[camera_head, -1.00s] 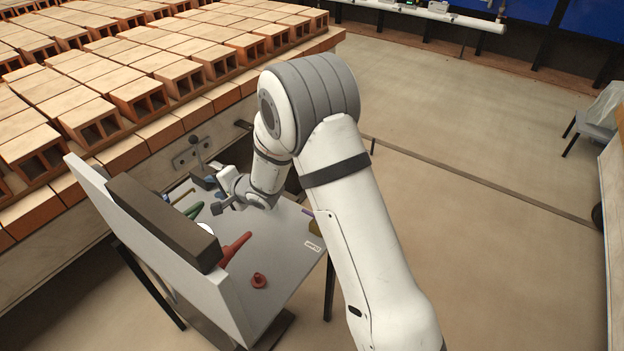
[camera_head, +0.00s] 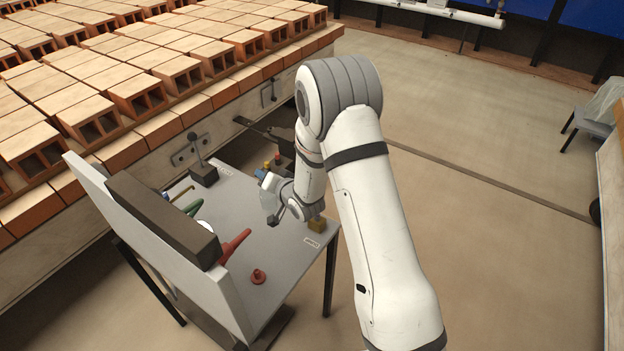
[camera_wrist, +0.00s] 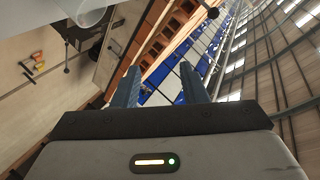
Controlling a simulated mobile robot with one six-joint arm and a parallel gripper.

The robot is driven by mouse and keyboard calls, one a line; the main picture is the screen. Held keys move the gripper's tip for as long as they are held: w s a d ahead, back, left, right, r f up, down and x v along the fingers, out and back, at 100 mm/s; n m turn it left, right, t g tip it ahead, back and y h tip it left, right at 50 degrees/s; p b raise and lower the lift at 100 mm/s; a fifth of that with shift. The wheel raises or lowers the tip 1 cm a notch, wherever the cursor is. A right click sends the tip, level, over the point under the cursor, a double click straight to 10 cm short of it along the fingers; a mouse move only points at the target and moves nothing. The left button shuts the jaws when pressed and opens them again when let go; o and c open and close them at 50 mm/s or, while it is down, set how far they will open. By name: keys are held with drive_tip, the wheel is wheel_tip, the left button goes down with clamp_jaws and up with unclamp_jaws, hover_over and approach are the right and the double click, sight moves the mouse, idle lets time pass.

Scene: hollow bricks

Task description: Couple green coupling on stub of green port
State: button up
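A green elongated part (camera_head: 193,208) shows at the upright panel (camera_head: 150,240) on the grey table, partly hidden behind the dark box. I cannot tell whether it is the stub of the green port alone or has a coupling on it. No separate green coupling is clearly visible. My gripper (camera_head: 269,205) is above the right part of the table, apart from the green part. In the wrist view my gripper (camera_wrist: 160,88) has its two blue-grey fingers apart with nothing between them. The wrist view shows no green part.
A red handle-like part (camera_head: 234,246) projects from the panel. A red flanged piece (camera_head: 258,276) lies on the table. A black-based lever (camera_head: 203,174), a yellow block (camera_head: 317,224) and a dark box (camera_head: 165,220) are nearby. Stacked hollow bricks (camera_head: 140,80) stand behind.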

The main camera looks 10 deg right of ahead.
drive_tip(key=s+d+f+n+t+h, duration=0.1)
drive_tip(key=d+n+t+h, duration=0.2)
drive_tip(key=d, duration=0.9)
drive_tip(key=shift+t+h, duration=0.3)
drive_tip(key=shift+t, duration=0.2)
drive_tip(key=shift+d+r, duration=0.1)
